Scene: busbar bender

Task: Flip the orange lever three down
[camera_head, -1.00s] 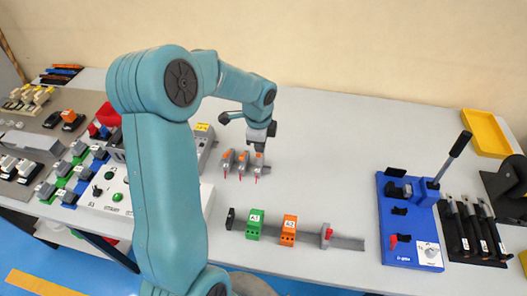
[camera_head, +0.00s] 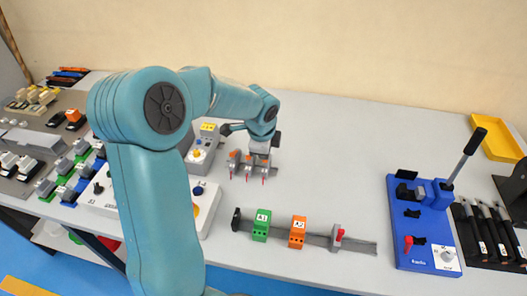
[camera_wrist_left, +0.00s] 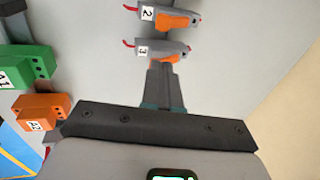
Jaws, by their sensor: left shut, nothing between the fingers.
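Three grey switch units with orange levers stand in a row on the grey table in the head view. Lever three (camera_wrist_left: 168,55) is on the rightmost unit, with its orange part by my fingers; its label "3" shows in the left wrist view. Lever two (camera_wrist_left: 175,20) is on the middle unit (camera_head: 248,163), and the leftmost unit (camera_head: 234,161) is beside it. My left gripper (camera_wrist_left: 164,70) is shut and empty, its fingertips at lever three's unit; I cannot tell whether they touch it. It partly hides that unit in the head view. My right gripper is not in view.
A rail in front of the levers carries a green block (camera_head: 261,226) and an orange block (camera_head: 297,233). A grey box with a yellow button (camera_head: 201,146) stands left of my gripper. A blue bender (camera_head: 425,222) is at right. The table between is clear.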

